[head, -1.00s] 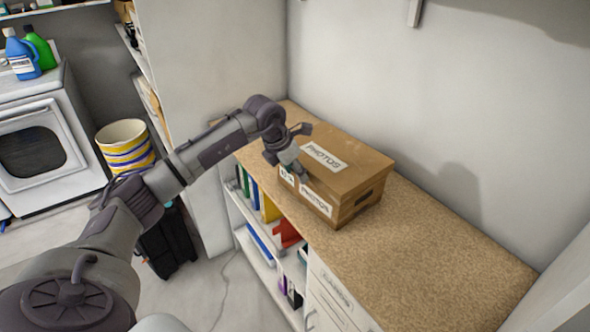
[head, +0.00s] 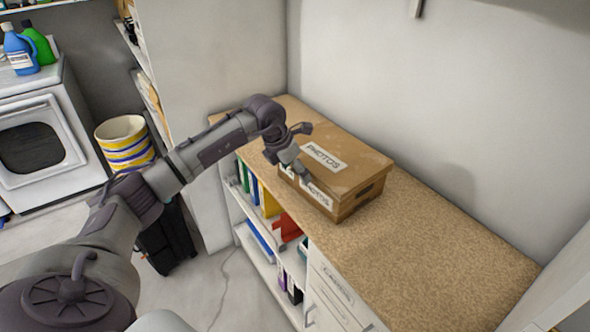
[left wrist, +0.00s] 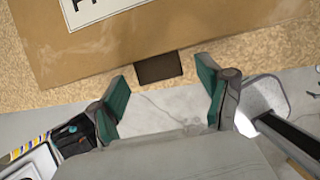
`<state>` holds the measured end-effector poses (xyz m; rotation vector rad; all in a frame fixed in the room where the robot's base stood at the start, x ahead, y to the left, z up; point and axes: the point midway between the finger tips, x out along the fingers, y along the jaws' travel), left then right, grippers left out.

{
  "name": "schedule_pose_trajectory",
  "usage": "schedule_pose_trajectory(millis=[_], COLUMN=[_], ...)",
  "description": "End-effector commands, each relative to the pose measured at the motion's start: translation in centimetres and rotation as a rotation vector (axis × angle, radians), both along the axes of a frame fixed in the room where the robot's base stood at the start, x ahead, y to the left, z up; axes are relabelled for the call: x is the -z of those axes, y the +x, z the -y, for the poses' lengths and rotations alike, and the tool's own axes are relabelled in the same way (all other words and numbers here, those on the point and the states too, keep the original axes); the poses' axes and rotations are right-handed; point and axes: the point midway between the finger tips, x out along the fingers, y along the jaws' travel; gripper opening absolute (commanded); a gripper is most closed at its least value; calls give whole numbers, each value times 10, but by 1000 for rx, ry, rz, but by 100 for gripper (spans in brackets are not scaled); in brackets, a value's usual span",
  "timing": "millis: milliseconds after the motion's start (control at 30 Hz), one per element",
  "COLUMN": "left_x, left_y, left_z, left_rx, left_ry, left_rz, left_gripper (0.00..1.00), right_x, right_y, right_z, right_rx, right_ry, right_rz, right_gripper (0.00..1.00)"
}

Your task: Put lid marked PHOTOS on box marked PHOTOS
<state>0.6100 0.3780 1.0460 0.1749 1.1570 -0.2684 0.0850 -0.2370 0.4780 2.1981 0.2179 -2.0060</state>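The cardboard box (head: 345,209) marked PHOTOS stands on the speckled countertop. The flat brown lid (head: 350,172) marked PHOTOS lies on top of it and looks level. The lid's label faces up, and the box's front label is partly hidden by my gripper. My left gripper (head: 303,150) is at the near left end of the box. In the left wrist view, its two green-padded fingers (left wrist: 164,95) are spread apart with nothing between them. The lid (left wrist: 180,30) and a dark square opening lie just beyond the fingertips. My right gripper is not in view.
The countertop (head: 440,240) is clear to the right of the box. A wall runs behind it and a tall white panel (head: 215,75) stands at the left. Below are shelves with binders and drawers (head: 335,290). A striped bin (head: 125,145) and a white appliance (head: 40,140) stand farther left.

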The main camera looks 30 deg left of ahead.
Motion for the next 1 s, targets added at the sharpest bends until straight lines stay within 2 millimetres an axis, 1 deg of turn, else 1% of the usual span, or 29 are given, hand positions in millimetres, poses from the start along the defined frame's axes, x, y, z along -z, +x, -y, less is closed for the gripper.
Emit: schedule_pose_trajectory(millis=[200,333,467,700,800,900,1000], left_x=[0,-9,-30,-77,-93,-103,-109], left_y=[0,-3,-11,-30,-37,-41,-44], left_z=[0,-2,-5,-11,-13,-13,-14], left_rx=[0,0,0,0,-1,0,1], left_ry=[0,0,3,1,2,1,1], left_rz=[-1,2,5,4,4,1,1], left_gripper=[78,78,78,78,78,78,78], right_x=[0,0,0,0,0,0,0], right_y=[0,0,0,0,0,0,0], right_z=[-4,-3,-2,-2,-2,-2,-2], right_rx=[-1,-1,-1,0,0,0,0], right_ry=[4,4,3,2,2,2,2], right_rz=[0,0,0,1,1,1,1], right_gripper=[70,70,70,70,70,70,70])
